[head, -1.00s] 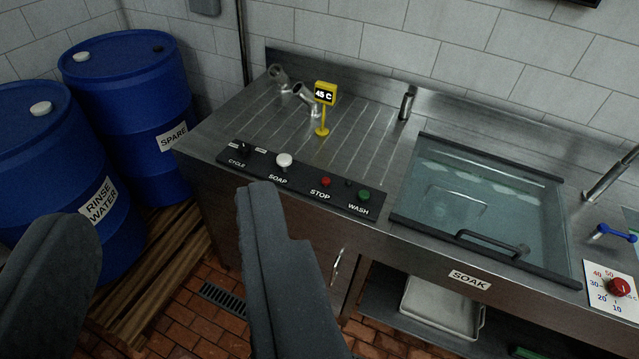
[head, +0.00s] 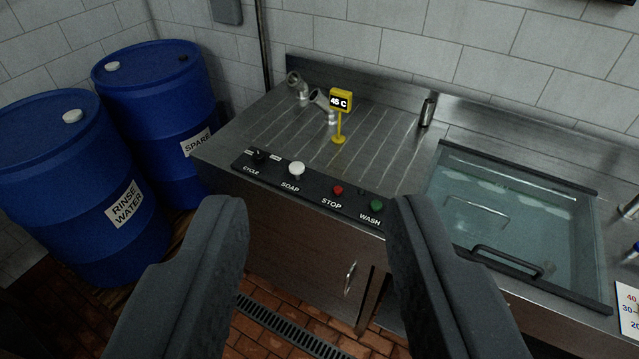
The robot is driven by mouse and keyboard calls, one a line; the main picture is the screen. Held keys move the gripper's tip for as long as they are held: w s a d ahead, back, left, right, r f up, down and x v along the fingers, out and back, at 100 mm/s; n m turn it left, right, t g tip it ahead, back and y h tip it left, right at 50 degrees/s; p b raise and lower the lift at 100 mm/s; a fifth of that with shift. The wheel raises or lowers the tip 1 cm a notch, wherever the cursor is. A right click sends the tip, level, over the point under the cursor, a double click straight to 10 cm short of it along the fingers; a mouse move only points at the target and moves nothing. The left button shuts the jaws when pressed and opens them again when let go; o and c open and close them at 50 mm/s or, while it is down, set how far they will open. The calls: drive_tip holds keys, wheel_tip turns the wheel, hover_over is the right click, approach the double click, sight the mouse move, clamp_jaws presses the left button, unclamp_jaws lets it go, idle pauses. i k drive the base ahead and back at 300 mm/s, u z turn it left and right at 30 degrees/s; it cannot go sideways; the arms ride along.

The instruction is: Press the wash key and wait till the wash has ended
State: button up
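The wash key (head: 376,206) is a green button at the right end of the black control strip (head: 315,192) on the steel counter's front edge. The word WASH stands below it. The red stop button (head: 338,190), white soap knob (head: 296,169) and black cycle knob (head: 259,156) sit to its left. A small dark dot near the wash key may be a lamp; it looks unlit. My gripper (head: 315,210) is open and empty, its two dark fingers wide apart in front of the strip. The right fingertip appears just right of the wash key; contact cannot be told.
A yellow display (head: 340,101) reading 45 C stands on the drainboard. A water-filled basin (head: 600,300) with a lid handle (head: 508,262) lies right. Blue barrels, rinse water (head: 125,232) and spare (head: 160,110), stand left. A floor drain (head: 290,325) runs below.

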sight(375, 206)
drive_tip(key=i, duration=0.95)
drive_tip(key=z, duration=0.45)
